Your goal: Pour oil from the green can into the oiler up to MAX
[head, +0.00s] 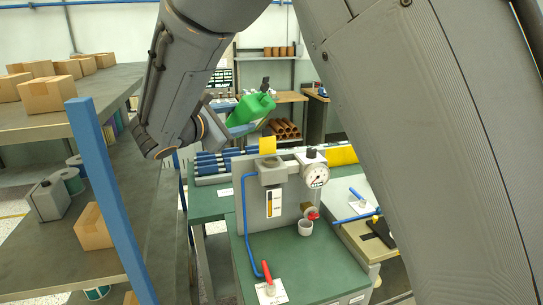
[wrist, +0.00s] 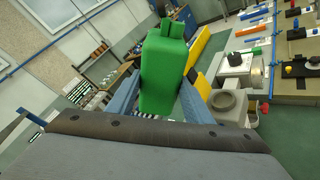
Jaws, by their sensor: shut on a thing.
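The green can (head: 250,109) is held tilted in the air, left of and above the oiler (head: 255,205), apart from it. My gripper (head: 240,130) is shut on the can. In the wrist view, the blue fingers (wrist: 160,90) press on both sides of the green can (wrist: 163,65). The oiler is a grey box with a filler neck on top, a raised yellow flap (head: 267,145) behind it and a sight window (head: 273,203) in front. The window shows an amber part, but its marks are too small to read. The filler neck (wrist: 228,102) is right of the can in the wrist view.
A round dial gauge (head: 315,175) and a red-handled tap (head: 311,213) are on the oiler's right side. A red lever (head: 267,273) with a blue pipe stands on the green bench (head: 315,260). A shelf with cartons and a blue post (head: 105,190) stands at left.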

